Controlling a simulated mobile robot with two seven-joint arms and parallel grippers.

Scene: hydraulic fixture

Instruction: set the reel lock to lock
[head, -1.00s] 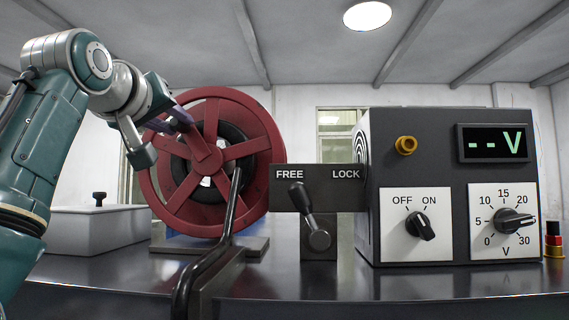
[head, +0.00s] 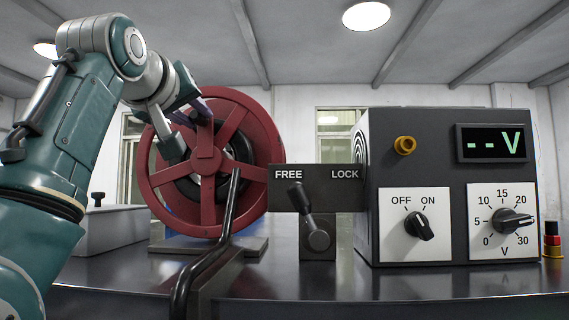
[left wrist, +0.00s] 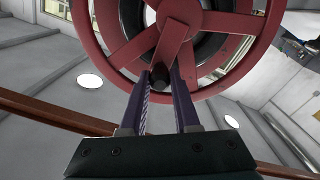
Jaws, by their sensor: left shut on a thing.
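The reel lock is a dark plate (head: 345,195) marked FREE at left and LOCK at right. Its black lever (head: 304,202) tilts up and left, toward FREE. No gripper is near it. My left gripper (head: 200,112) is at the upper part of the red reel (head: 150,190), left of the lock. In the left wrist view its two purple fingers (left wrist: 160,84) are shut on a dark round knob (left wrist: 160,71) at the end of a red reel arm (left wrist: 176,38). The knob is partly hidden by the fingers. My right gripper is not in view.
A bent black bar (head: 205,265) rises in front of the reel. A grey box (head: 371,150) with an OFF/ON knob (head: 419,226), a voltage dial (head: 510,222) and a display (head: 493,143) stands right of the lock. A pale box (head: 115,228) is at left.

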